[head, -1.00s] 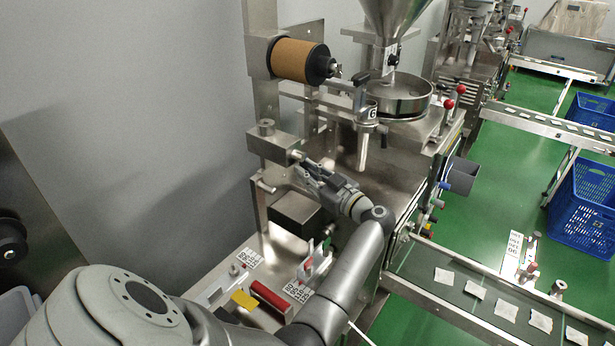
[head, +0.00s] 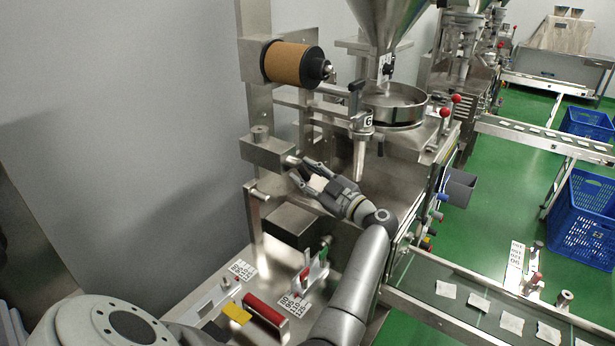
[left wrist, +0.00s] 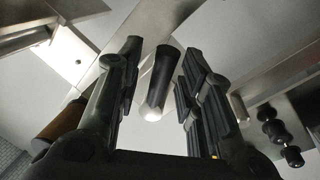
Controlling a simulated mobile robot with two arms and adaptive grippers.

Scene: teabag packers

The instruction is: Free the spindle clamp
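The spindle (head: 328,68) carries a brown roll (head: 290,63) at the upper left of the machine in the head view. Below it is a metal block (head: 268,152) with a short, pale-ended shaft (head: 291,161) on its right side. My left gripper (head: 304,174) is beside this shaft, its fingers towards the block. In the left wrist view the left gripper (left wrist: 155,88) has its fingers well apart. A dark cylinder (left wrist: 166,68) with a pale end shows between them, with gaps on both sides. I cannot tell which part is the clamp. My right gripper is out of view.
A lever with a dark grip (head: 357,92) and a round pan (head: 394,103) stand right of the roll. Below the gripper are a dark box (head: 297,222) and a bench with a red-handled part (head: 265,311) and a yellow piece (head: 236,313). A conveyor (head: 420,272) runs lower right.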

